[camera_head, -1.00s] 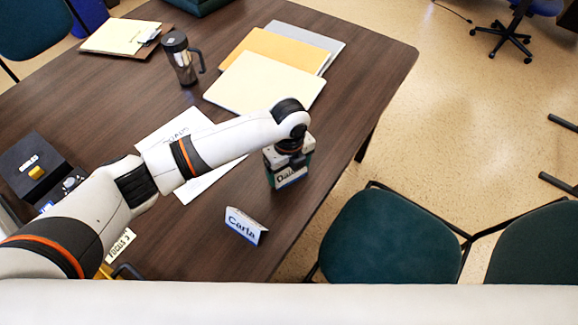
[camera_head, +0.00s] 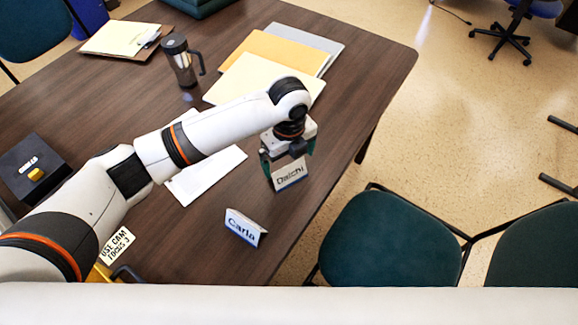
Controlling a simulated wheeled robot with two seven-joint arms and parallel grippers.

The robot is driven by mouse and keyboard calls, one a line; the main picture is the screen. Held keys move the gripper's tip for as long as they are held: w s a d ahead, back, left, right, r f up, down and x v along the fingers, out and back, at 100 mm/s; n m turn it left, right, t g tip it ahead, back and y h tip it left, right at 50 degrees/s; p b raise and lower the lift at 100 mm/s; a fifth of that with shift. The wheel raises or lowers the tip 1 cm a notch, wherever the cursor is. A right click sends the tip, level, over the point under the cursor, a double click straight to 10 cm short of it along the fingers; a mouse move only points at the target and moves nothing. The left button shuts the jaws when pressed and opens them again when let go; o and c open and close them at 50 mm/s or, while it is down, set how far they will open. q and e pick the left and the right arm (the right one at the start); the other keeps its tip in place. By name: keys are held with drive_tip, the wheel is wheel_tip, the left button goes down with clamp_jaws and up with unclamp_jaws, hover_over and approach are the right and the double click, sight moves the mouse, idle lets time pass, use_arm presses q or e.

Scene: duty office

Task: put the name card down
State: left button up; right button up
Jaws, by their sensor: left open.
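The white name card reading "Daichi" (camera_head: 290,176) stands on the brown table near its right edge, facing me. My left gripper (camera_head: 287,162) is open just above and behind the card, its fingers spread to either side. The card's upper back is hidden, so I cannot tell if a finger still touches it. A second name card reading "Carla" (camera_head: 244,228) stands on the table nearer to me. My right gripper is not in view.
White paper (camera_head: 209,177) lies partly under my left arm. Folders (camera_head: 262,85) and a dark travel mug (camera_head: 181,60) sit farther back. A black box (camera_head: 33,163) is at left. Green chairs (camera_head: 390,240) stand beyond the table's right edge.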

sight(289, 171)
use_arm(q)
wheel_tip(289, 171, up, 7)
drive_tip(key=shift+f, duration=0.2)
drive_tip(key=shift+f, duration=0.1)
idle(0.5)
